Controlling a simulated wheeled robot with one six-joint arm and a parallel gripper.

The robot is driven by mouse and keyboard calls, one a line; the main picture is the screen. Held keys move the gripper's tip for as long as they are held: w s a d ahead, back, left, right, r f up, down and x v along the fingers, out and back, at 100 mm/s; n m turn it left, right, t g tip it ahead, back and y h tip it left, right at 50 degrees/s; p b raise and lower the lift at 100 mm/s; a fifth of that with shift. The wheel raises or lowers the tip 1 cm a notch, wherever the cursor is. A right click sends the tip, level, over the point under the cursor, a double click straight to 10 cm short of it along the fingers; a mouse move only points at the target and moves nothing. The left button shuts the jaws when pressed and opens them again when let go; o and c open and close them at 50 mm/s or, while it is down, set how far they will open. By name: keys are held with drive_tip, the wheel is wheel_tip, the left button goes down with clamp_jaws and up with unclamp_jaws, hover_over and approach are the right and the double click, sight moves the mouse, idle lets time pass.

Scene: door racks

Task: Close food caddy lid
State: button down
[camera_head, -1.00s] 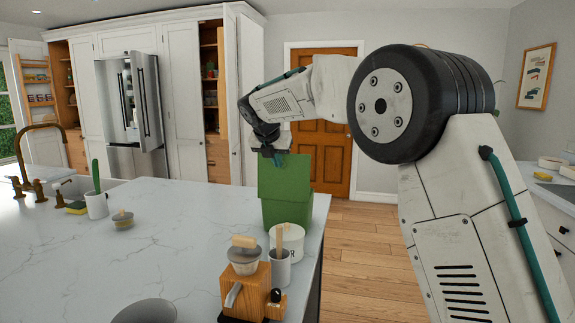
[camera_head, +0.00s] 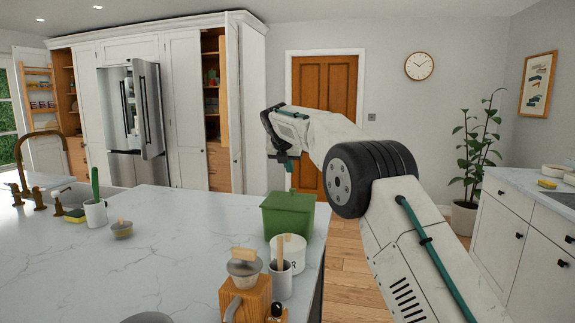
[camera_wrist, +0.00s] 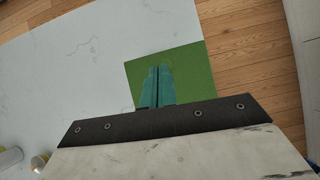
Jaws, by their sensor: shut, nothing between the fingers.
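The green food caddy (camera_head: 288,216) stands on the white marble worktop near its right end. Its lid (camera_head: 289,201) lies flat over the top of the box, and I see no gap along the front edge. My gripper (camera_head: 289,165) is shut and empty, a little above the lid and apart from it in the head view. In the wrist view the lid (camera_wrist: 190,62) shows from above as a green square. The teal fingers (camera_wrist: 158,85) lie together in front of it and hide part of it.
A white canister (camera_head: 288,255), a pot with a wooden handle (camera_head: 280,280) and a wooden grinder (camera_head: 245,295) stand close in front of the caddy. The worktop (camera_head: 180,230) to the left is mostly clear. Wooden floor (camera_wrist: 240,50) lies beyond its edge.

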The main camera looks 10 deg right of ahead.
drive_tip(key=shift+w+r+x, duration=0.15)
drive_tip(key=shift+w+x, duration=0.05)
drive_tip(key=shift+x, duration=0.9)
drive_tip(key=shift+w+r+x, duration=0.1)
drive_tip(key=shift+w+x, duration=0.1)
drive_tip(key=shift+x, duration=0.95)
drive_tip(key=shift+d, duration=0.1)
